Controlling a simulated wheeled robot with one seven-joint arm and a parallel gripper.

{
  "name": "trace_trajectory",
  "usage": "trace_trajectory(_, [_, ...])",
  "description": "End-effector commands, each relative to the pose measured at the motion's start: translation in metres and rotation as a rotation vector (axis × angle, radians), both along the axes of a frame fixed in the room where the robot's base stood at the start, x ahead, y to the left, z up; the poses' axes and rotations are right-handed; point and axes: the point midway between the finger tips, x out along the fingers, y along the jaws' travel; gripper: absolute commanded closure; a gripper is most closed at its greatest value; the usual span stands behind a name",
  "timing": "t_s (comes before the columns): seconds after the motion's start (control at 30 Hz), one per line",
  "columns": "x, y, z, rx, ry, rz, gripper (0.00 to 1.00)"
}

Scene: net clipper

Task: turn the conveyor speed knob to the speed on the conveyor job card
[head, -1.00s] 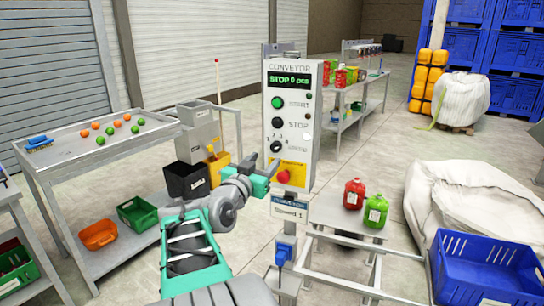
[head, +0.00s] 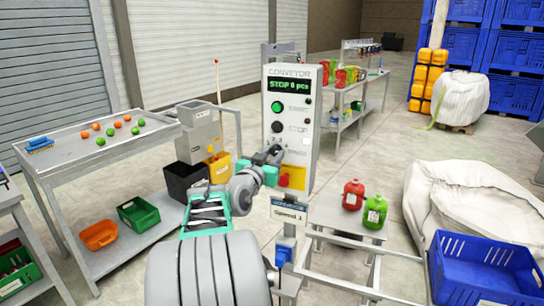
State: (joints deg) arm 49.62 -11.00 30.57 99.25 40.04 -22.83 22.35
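The conveyor control box (head: 303,150) is a light grey panel with a green display reading "STOP 0 pcs", a green start button (head: 277,107) and a black stop button (head: 277,127). Numerals for the speed knob show faintly below the stop button. The knob itself is hidden behind my gripper (head: 275,151), so its setting cannot be read. My gripper is in front of the knob area; whether it touches the knob, and whether its fingers are open or shut, cannot be told. The conveyor job card (head: 289,211) below the box reads "Speed 1".
A red emergency button on a yellow plate (head: 292,177) sits just below my gripper, partly covered. A red jug (head: 353,195) and a green jug (head: 375,212) stand on the conveyor at right. A sorting table (head: 65,150) with coloured balls is at left.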

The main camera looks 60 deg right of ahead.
Motion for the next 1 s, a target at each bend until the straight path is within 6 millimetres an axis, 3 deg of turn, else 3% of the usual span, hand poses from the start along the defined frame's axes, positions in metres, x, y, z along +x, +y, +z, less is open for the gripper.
trace_trajectory(0.33, [0.0001,0.0001,0.0001,0.0,0.0,0.0,1.0])
trace_trajectory(0.7, [0.0001,0.0005,-0.0002,-0.001,0.013,0.0,1.0])
trace_trajectory(1.0, [-0.0001,-0.0004,-0.0003,-0.013,0.137,0.0,1.0])
